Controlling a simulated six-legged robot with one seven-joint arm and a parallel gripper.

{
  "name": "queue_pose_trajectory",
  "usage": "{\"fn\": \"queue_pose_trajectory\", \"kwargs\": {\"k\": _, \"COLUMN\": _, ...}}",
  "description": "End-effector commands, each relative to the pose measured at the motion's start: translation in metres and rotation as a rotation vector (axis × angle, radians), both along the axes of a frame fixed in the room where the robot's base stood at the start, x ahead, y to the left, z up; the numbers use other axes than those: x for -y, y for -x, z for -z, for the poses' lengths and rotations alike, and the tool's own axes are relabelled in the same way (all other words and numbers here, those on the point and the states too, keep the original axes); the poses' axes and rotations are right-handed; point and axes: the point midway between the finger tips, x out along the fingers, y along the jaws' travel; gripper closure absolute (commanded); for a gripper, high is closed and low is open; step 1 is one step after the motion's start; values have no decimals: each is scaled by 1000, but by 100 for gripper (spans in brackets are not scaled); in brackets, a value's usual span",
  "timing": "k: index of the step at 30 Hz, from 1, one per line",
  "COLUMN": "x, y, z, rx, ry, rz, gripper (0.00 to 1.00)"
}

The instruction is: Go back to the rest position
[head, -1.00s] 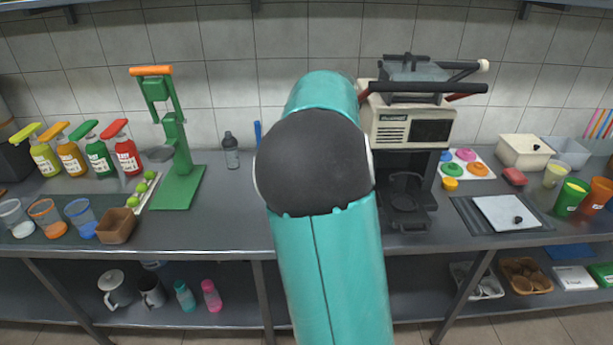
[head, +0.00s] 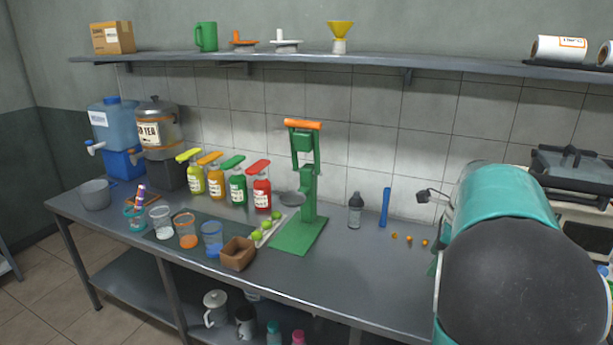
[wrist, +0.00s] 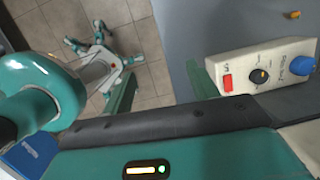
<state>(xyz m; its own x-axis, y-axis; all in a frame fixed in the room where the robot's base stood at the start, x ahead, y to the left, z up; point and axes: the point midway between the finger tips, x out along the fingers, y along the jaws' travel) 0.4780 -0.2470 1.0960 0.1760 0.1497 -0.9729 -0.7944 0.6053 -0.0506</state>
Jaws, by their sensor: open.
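My gripper (wrist: 163,90) shows in the wrist view as two green fingers spread apart, with floor tiles and the counter edge between them. It is open and I see nothing held in it. The cream press machine (head: 588,215) is partly hidden behind my arm. In the wrist view a cream control box (wrist: 262,68) with a red switch, a dark knob and a blue knob is close beside the right finger.
Small orange pieces (head: 409,239) lie near my arm. A wall shelf (head: 370,65) runs above.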

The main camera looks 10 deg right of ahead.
Motion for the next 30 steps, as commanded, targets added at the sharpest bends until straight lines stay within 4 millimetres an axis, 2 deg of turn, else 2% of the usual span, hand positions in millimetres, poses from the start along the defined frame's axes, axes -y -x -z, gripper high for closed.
{"fn": "queue_pose_trajectory", "kwargs": {"k": 5, "x": -26, "y": 12, "z": -9, "rx": 52, "ry": 13, "rz": -164, "gripper": 41}}
{"fn": "queue_pose_trajectory", "kwargs": {"k": 11, "x": -91, "y": 45, "z": -25, "rx": 177, "ry": 98, "rz": -600, "gripper": 41}}
{"fn": "queue_pose_trajectory", "kwargs": {"k": 18, "x": -166, "y": 97, "z": -35, "rx": 311, "ry": 295, "rz": -1166, "gripper": 41}}
{"fn": "queue_pose_trajectory", "kwargs": {"k": 24, "x": -215, "y": 146, "z": -30, "rx": 369, "ry": 533, "rz": -1637, "gripper": 41}}
{"fn": "queue_pose_trajectory", "kwargs": {"k": 30, "x": -242, "y": 181, "z": -18, "rx": 354, "ry": 752, "rz": -1992, "gripper": 41}}
